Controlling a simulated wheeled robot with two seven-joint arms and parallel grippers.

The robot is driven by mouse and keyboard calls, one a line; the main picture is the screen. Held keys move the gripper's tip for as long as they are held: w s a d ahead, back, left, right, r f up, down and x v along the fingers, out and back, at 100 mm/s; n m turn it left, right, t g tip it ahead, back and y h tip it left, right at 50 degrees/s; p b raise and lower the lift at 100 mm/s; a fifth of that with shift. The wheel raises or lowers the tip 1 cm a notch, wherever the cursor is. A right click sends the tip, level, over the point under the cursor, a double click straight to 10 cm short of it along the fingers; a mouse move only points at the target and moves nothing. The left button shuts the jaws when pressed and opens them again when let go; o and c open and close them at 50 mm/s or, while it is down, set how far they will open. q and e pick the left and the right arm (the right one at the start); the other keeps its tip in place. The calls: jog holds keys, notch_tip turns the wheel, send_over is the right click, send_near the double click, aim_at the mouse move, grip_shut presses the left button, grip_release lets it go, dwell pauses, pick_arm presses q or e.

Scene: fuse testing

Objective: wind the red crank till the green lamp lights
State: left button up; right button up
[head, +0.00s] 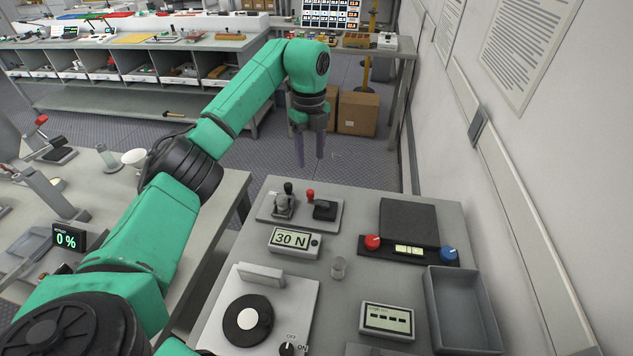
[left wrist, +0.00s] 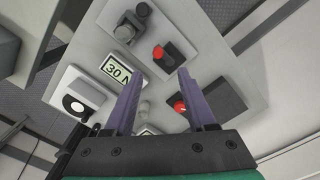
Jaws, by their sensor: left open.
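My left gripper (head: 310,160) is open and empty, its fingers pointing down above the far edge of the grey bench; it also shows in the left wrist view (left wrist: 159,78). A small red knob (head: 310,195) stands beside a black block on a plate; the wrist view shows the red knob (left wrist: 158,53) past the fingertips. I cannot tell whether this is the red crank. Another red knob (head: 372,242) sits on a black box's front strip. A red-tipped lever (head: 41,120) stands at the far left. I see no lit green lamp. My right gripper is out of view.
The grey bench (head: 365,195) holds a 30 N meter (head: 294,241), a round black disc device (head: 247,320), a small clear cylinder (head: 338,268), a dashed display (head: 387,319) and an open grey tray (head: 463,310). A 0 % display (head: 66,240) is at left. The wall bounds the right.

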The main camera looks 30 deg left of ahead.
aim_at(310, 191)
pick_arm(q)
jog(key=f, duration=0.2)
jog(key=s+f+p, duration=0.1)
jog(key=shift+s+f, duration=0.2)
jog(key=shift+f, duration=0.2)
jog(key=f, duration=0.2)
jog(key=f+p, duration=0.1)
jog(key=f, duration=0.2)
jog(key=w+f, duration=0.1)
jog(key=f, duration=0.2)
jog(key=shift+p, duration=0.3)
jog(key=shift+s+f, duration=0.1)
jog(key=shift+f, duration=0.25)
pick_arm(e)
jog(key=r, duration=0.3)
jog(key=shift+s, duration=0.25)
pick_arm(q)
jog(key=shift+c, duration=0.3)
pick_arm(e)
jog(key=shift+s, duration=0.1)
pick_arm(q)
grip_shut()
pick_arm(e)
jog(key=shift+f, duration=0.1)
